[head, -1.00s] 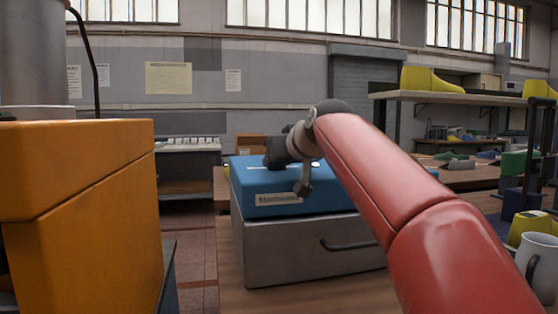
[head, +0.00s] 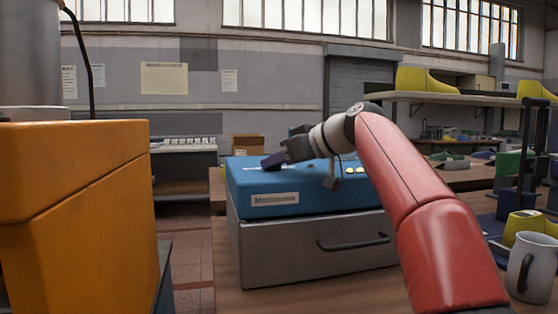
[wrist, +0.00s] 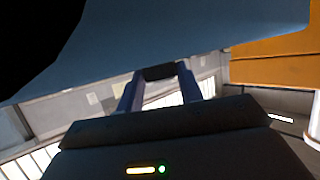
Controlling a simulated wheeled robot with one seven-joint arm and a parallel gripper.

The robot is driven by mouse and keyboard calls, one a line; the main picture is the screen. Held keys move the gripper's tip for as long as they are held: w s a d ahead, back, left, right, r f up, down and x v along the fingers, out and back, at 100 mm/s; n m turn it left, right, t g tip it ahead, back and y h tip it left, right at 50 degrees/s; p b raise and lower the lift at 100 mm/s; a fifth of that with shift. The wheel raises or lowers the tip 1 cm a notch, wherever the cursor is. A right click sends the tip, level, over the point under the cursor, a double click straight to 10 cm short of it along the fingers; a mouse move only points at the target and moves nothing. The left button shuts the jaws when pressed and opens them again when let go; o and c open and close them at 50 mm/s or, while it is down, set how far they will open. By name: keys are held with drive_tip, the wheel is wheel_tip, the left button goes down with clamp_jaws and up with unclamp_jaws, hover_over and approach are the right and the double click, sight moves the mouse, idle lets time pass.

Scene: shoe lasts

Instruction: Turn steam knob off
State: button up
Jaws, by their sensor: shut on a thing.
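The blue-topped machine (head: 330,200) with a grey drawer front stands on the bench in the middle of the head view. My gripper (head: 272,162) reaches in from the right over its top, near the left side, with its fingers pointing left and slightly down. In the wrist view, my gripper (wrist: 160,80) has its two dark blue fingers closed on a small dark piece (wrist: 160,72), which looks like the steam knob. The knob's pointer and setting cannot be made out. The blue surface (wrist: 170,45) lies close beyond the fingertips.
A large orange housing (head: 80,215) fills the left. A mug (head: 532,268) and a yellow shoe last (head: 530,222) stand at the right edge. A shelf (head: 455,95) hangs behind.

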drive_tip(key=o, duration=1)
drive_tip(key=v, duration=0.7)
drive_tip(key=shift+s+d+r+b, duration=0.15)
drive_tip(key=shift+s+d+b, duration=0.1)
drive_tip(key=shift+d+b, duration=0.05)
